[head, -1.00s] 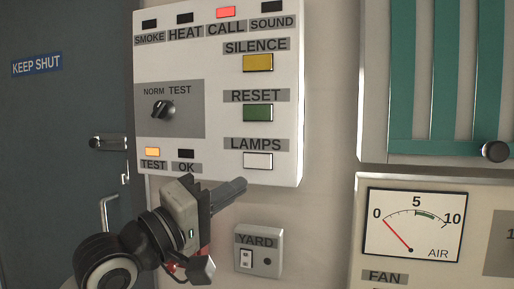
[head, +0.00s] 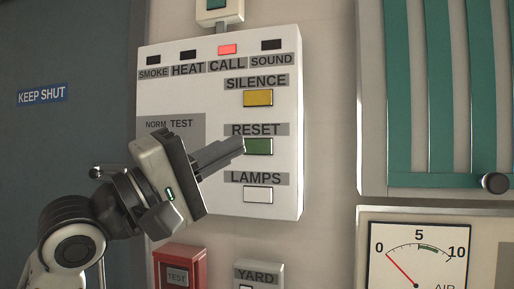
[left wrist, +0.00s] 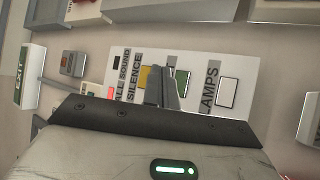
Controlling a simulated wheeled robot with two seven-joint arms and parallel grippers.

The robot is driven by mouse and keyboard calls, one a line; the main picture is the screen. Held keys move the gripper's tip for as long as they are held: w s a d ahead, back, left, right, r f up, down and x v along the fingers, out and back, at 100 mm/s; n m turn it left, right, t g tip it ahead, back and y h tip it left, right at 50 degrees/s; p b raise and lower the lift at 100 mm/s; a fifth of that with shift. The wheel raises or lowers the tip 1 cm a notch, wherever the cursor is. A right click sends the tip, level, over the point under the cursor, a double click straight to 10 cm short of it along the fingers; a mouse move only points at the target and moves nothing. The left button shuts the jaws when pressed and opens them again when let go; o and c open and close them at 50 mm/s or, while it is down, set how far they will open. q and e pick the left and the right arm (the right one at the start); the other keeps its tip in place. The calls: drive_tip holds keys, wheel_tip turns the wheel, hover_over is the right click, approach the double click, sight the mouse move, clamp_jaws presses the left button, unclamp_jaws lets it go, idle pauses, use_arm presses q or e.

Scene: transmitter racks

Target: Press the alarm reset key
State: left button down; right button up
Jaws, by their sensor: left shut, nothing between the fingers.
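The alarm panel (head: 220,200) is a white box on the wall. Its green RESET key (head: 258,147) sits between the yellow SILENCE key (head: 258,98) and the white LAMPS key (head: 258,195). The red CALL lamp (head: 227,49) is lit. My left gripper (head: 238,146) is shut and empty, its fingertips at the left edge of the green key in the head view. I cannot tell whether they touch it. In the left wrist view the fingers (left wrist: 160,88) cover part of the panel, between the yellow key (left wrist: 146,78) and green key (left wrist: 182,83). My right gripper is not in view.
The gripper hides the panel's lower left, including the test knob. Below are a red TEST box (head: 180,255) and the YARD switch box (head: 259,270). A gauge (head: 418,255) and a green-slatted unit (head: 440,90) stand to the right. A blue door (head: 65,50) is at left.

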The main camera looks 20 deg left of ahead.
sight(258, 146)
use_arm(q)
drive_tip(key=w, duration=0.7)
drive_tip(key=shift+d+p, duration=0.15)
drive_tip(key=shift+p, duration=0.15)
idle(0.7)
idle(0.9)
drive_tip(key=shift+w+p, duration=0.3)
drive_tip(key=shift+w, duration=0.15)
